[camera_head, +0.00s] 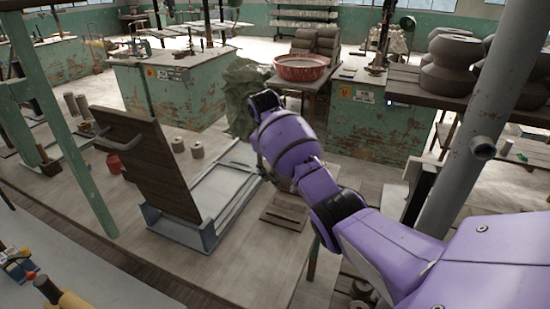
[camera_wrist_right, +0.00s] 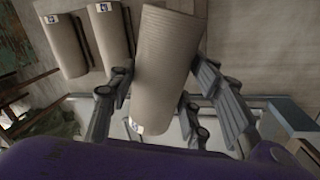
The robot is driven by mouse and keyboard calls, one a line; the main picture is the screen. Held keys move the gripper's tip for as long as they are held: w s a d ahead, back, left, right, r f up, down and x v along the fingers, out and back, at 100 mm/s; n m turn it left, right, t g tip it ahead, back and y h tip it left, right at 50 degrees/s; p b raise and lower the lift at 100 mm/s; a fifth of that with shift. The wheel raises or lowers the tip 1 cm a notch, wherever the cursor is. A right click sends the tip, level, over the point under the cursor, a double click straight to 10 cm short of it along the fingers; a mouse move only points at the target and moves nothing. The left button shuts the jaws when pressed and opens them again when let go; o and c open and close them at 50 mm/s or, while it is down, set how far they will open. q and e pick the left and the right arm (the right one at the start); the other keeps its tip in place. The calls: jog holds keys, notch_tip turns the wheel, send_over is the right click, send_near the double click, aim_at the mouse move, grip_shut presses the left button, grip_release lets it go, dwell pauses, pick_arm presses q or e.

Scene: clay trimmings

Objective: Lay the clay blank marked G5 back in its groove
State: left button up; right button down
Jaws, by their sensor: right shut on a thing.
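My right gripper (camera_wrist_right: 163,88) is shut on a pale ribbed clay blank (camera_wrist_right: 163,50) in the right wrist view, with a finger on each side. The blank is slightly tilted in that picture and has a small label at its lower end, too small to read. In the head view my purple right arm hides the gripper and the held blank. Two more blanks, a left one (camera_wrist_right: 63,45) and a right one (camera_wrist_right: 108,38), lie beyond it in the wrist view. A flat brown board (camera_head: 285,212) lies right of the metal frame; I cannot tell whether it has the groove. My left gripper is out of view.
A blue-grey metal frame (camera_head: 180,229) with a raised brown wooden panel (camera_head: 145,165) stands on the table. A red basin (camera_head: 301,67) sits farther back. A grey pole (camera_head: 485,120) rises at the right.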

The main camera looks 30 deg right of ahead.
aim_at(286, 186)
jog(key=f+n, duration=0.1)
jog(key=s+d+f+n, duration=0.1)
jog(key=f, duration=0.1)
jog(key=s+f+n+t, duration=0.1)
jog(key=n, duration=0.1)
jog(key=shift+s+d+f, duration=0.25)
jog(key=shift+d+f, duration=0.1)
jog(key=shift+d, duration=0.05)
jog(key=shift+f, duration=2.8)
jog(key=shift+f, duration=0.55)
jog(key=c, duration=0.8)
grip_release()
jog(key=shift+c, duration=0.2)
jog(key=shift+s+f, duration=0.1)
